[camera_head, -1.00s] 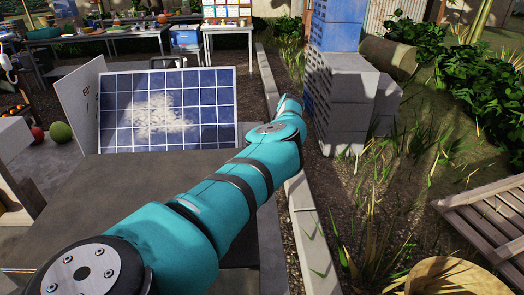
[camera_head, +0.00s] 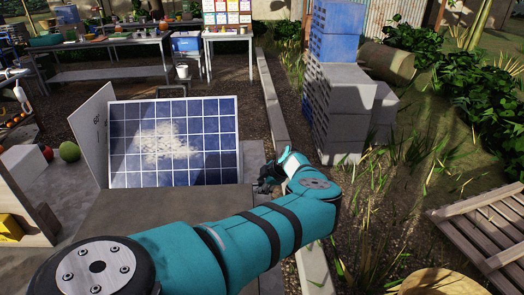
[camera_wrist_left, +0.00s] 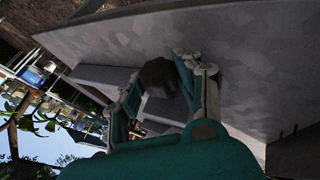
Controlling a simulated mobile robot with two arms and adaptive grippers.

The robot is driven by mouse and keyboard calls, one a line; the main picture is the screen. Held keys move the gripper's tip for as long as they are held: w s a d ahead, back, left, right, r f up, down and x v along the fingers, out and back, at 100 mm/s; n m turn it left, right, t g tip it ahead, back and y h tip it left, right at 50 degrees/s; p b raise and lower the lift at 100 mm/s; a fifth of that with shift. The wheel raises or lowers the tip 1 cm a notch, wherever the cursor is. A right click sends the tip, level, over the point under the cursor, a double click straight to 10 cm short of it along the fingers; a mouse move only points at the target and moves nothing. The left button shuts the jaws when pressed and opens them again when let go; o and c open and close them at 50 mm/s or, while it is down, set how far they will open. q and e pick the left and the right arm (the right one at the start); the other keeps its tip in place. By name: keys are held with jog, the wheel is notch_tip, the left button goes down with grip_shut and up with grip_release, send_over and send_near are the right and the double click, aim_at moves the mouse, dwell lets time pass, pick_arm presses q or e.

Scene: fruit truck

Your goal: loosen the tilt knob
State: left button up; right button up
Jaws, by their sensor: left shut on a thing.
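The solar panel (camera_head: 175,143), with a pale dusty patch on its face, stands tilted on the dark table (camera_head: 165,215). My left gripper (camera_head: 268,184) is at the panel's lower right side, small and partly hidden by my wrist. In the left wrist view a dark rounded knob (camera_wrist_left: 159,76) sits between the fingers of my left gripper (camera_wrist_left: 160,88), beside a large grey plate (camera_wrist_left: 240,60). The fingers are shut on the knob. The knob does not show clearly in the head view. My right gripper is not in view.
A white board (camera_head: 91,135) stands by the panel's left side. A stone kerb (camera_head: 272,105) runs behind my left wrist. Grey and blue blocks (camera_head: 345,100) are stacked to the right, and a wooden pallet (camera_head: 485,235) lies at lower right.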

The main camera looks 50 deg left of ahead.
pick_arm(q)
jog(key=shift+t+y+p, duration=0.6)
jog(key=shift+y, duration=0.3)
jog(key=shift+n, duration=0.3)
jog(key=o, duration=1.2)
jog(key=shift+c, duration=0.2)
jog(key=shift+d, duration=0.1)
jog(key=v, duration=0.7)
jog(key=shift+d, duration=0.2)
jog(key=shift+s+r, duration=0.1)
